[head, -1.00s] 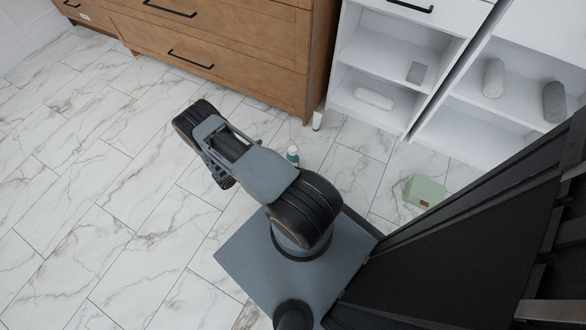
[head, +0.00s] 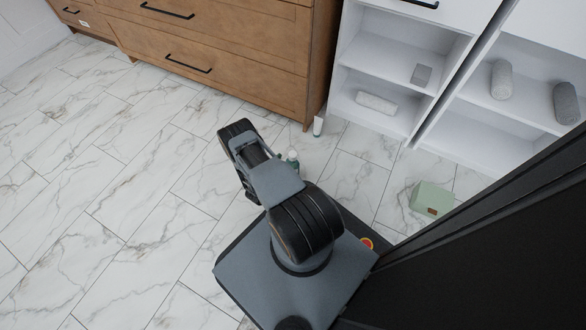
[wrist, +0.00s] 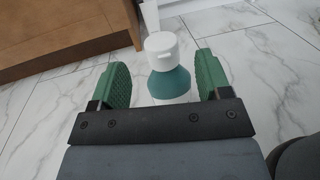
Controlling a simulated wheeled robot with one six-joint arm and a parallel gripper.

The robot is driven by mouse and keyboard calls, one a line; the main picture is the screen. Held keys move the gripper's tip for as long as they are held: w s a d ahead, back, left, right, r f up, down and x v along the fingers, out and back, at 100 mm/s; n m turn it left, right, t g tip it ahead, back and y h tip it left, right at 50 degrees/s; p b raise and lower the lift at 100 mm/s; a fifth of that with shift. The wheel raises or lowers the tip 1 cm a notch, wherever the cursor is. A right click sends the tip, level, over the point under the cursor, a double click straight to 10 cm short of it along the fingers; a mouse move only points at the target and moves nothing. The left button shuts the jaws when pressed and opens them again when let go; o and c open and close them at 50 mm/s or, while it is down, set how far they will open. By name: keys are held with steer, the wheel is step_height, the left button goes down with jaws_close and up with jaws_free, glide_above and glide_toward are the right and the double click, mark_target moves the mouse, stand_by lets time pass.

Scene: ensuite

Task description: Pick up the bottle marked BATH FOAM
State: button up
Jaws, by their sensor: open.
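A teal bottle with a white cap (wrist: 170,84) stands upright on the floor, seen from above in the wrist view. It also shows beside my arm in the head view (head: 293,157), partly hidden by it. No marking on it can be read. My gripper (wrist: 162,76) is open, with one green finger pad on each side of the bottle's image. The cap and shoulder appear between the pads, with gaps both sides; I cannot tell how far below or beyond the fingers the bottle is. My gripper's jaws are mostly hidden under the arm in the head view.
A white tube-like container (head: 318,126) stands on the floor by the corner of the wooden cabinet (head: 230,60). White shelves (head: 375,118) hold rolled towels. A green box (head: 432,199) lies on the floor at right. The marble floor at left is clear.

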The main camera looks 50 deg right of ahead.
mark_target(293, 153)
steer(key=d+b, duration=0.2)
steer(key=d, duration=0.2)
steer(key=shift+w+d+f, duration=0.1)
steer(key=shift+w+d, duration=0.05)
steer(key=shift+d, duration=0.5)
steer(key=shift+c, duration=0.5)
jaws_close()
